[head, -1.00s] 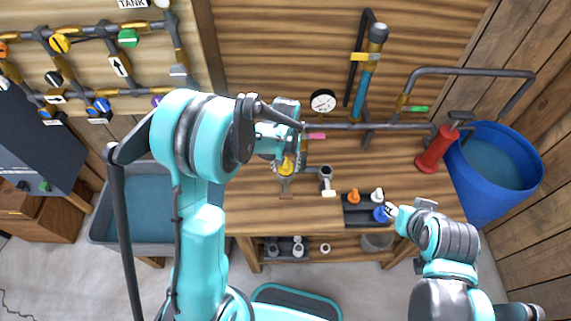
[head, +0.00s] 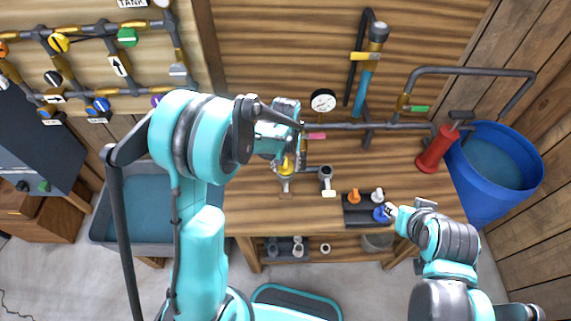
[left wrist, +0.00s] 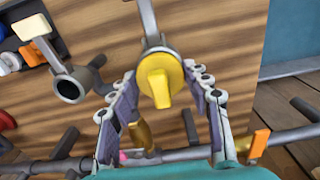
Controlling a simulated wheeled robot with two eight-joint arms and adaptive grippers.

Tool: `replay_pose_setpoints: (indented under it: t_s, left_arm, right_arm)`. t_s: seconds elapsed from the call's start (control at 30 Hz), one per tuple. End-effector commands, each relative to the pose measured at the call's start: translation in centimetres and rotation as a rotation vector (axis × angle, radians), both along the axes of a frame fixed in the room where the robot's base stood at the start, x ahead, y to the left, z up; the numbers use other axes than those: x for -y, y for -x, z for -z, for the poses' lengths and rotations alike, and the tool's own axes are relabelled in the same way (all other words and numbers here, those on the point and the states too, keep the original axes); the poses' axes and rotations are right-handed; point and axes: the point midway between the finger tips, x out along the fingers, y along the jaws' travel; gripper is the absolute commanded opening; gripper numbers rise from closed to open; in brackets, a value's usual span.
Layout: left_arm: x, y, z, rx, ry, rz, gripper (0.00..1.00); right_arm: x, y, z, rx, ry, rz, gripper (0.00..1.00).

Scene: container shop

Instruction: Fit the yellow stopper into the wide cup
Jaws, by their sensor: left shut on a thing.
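The yellow stopper (head: 287,163) is between the fingers of my left gripper (head: 286,154), which is shut on it. In the left wrist view the stopper (left wrist: 160,80) shows its round face and raised grip bar between the two fingers (left wrist: 166,108). A grey fitting with a handle (left wrist: 152,38) shows just behind the stopper. It may be the wide cup, mostly hidden; I cannot tell whether the stopper is seated in it. My right gripper (head: 391,212) is beside a blue stopper (head: 380,214); its jaw state is unclear.
A grey open cup (head: 326,173) with a cream tab stands just right of the left gripper. A dark tray (head: 357,221) holds orange, white and blue stoppers. A pipe with a pink tag (head: 316,136) runs behind. A blue barrel (head: 497,172) is at right.

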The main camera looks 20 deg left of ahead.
Motion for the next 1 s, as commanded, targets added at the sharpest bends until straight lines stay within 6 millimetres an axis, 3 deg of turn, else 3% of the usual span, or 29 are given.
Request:
replay_pose_setpoints:
  t_s: [0.9, 0.93, 1.0]
  left_arm:
    - [0.0, 0.0, 1.2, -0.001, 0.000, 0.000, 0.20]
    - [0.0, 0.0, 1.2, -0.001, 0.000, 0.000, 0.54]
    - [0.0, 0.0, 1.2, -0.001, 0.000, 0.000, 0.72]
  right_arm:
    - [0.0, 0.0, 1.2, 0.000, 0.000, 0.000, 0.40]
    - [0.0, 0.0, 1.2, 0.000, 0.000, 0.000, 0.40]
    - [0.0, 0.0, 1.2, 0.000, 0.000, 0.000, 0.40]
